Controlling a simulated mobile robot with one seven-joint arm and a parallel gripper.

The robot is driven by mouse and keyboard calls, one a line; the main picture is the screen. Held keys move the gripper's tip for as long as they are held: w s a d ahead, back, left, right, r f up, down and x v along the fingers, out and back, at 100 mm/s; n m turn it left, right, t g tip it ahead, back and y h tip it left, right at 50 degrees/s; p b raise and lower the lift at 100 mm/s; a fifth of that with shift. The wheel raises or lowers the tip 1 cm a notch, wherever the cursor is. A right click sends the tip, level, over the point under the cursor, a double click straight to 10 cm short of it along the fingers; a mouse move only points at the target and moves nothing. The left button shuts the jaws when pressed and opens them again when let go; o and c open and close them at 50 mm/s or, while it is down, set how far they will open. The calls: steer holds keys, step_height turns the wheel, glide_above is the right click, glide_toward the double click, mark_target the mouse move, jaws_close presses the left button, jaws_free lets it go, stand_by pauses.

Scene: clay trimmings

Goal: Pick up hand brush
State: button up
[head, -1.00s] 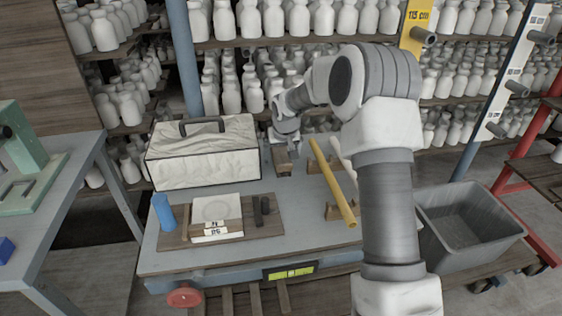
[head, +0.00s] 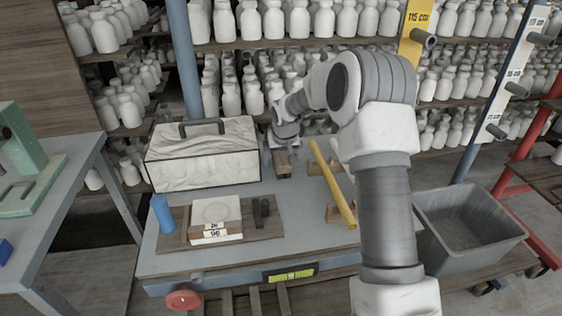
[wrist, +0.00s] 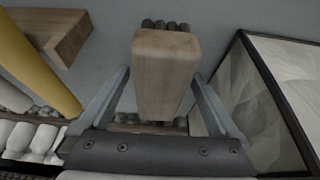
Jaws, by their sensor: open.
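The hand brush shows in the wrist view as a pale wooden block (wrist: 165,75) with several dark, rounded tufts at its far end. In the head view the brush (head: 283,163) is a small brown block on the table, right of the cloth-sided box. My gripper (wrist: 160,78) is open, with one finger on each side of the wood. A gap shows beside the fingers, and I cannot tell whether either touches it. In the head view my gripper (head: 284,150) is at the back of the table, partly hidden by my wrist.
The cloth-sided box (head: 203,155) stands close to the brush. A yellow tube (head: 333,185) rests on wooden supports to the right. A wooden board (head: 262,229) with a white slab (head: 215,214) lies in front. A blue cylinder (head: 162,213) stands left. A grey bin (head: 468,225) is right.

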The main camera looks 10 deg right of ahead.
mark_target(281, 153)
steer(key=c, duration=1.5)
steer(key=shift+c, duration=0.2)
steer(key=shift+r, duration=0.15)
step_height(281, 153, up, 4)
steer(key=shift+w+r+p, duration=0.1)
steer(key=shift+r+p, duration=0.15)
steer(key=shift+p, duration=0.5)
steer(key=w+d+r+p, duration=0.2)
steer(key=w+d+r, duration=0.2)
steer(key=d, duration=0.6)
step_height(281, 153, up, 3)
steer(key=shift+d+f, duration=0.1)
steer(key=shift+d, duration=0.3)
steer(key=shift+w, duration=0.1)
